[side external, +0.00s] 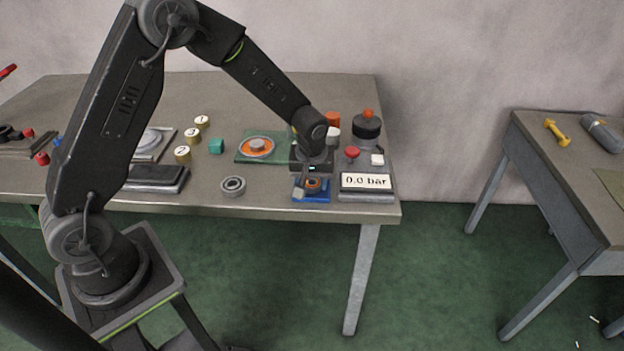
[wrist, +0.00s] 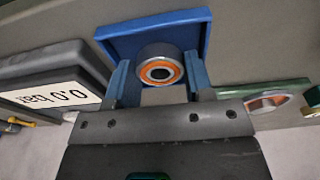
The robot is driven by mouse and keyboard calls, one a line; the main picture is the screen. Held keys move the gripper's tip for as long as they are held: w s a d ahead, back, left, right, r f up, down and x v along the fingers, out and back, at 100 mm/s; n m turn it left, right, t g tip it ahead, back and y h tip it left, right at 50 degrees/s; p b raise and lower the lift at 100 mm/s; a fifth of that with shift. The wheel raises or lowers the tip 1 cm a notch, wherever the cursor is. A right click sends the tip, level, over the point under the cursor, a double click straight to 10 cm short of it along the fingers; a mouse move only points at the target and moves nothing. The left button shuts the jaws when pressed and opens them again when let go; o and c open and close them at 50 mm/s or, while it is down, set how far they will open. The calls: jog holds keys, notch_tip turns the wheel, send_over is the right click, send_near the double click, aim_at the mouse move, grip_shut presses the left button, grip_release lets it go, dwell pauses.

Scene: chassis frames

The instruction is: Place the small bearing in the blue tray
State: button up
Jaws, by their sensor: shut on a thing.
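The small bearing, a grey ring with an orange inner band (wrist: 160,51), sits between my gripper's fingers in the wrist view. My gripper (wrist: 160,80) is shut on it. The blue tray (wrist: 120,46) lies behind and around the bearing in that view. In the side view my gripper (side external: 313,176) points down over the blue tray (side external: 322,198) near the table's front edge, and the bearing (side external: 313,184) shows orange within the tray's outline. I cannot tell whether the bearing touches the tray floor.
A display reading 0.0 bar (side external: 366,181) stands close right of the tray. A larger grey bearing (side external: 232,185) lies to the left. A green plate with an orange ring (side external: 257,147) is behind left. A black knob with an orange top (side external: 367,124) stands behind right.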

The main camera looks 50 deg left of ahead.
aim_at(312, 187)
jog(key=o, duration=0.8)
jog(key=shift+f, duration=0.1)
jog(key=shift+c, duration=0.2)
jog(key=s+d+r+m+t, duration=0.1)
jog(key=s+r, duration=0.2)
jog(key=r, duration=0.6)
jog(key=s+d+r+m, duration=0.1)
jog(key=s+r, duration=0.3)
jog(key=r, duration=0.6)
jog(key=s+r+m+t, duration=0.1)
jog(key=s+r+m, duration=0.1)
jog(key=s, duration=0.6)
jog(key=s+r+m+t+h, duration=0.1)
jog(key=s+r+m+t, duration=0.1)
jog(key=s+m, duration=0.3)
jog(key=s+r, duration=0.1)
jog(key=s, duration=0.3)
jog(key=shift+d, duration=0.3)
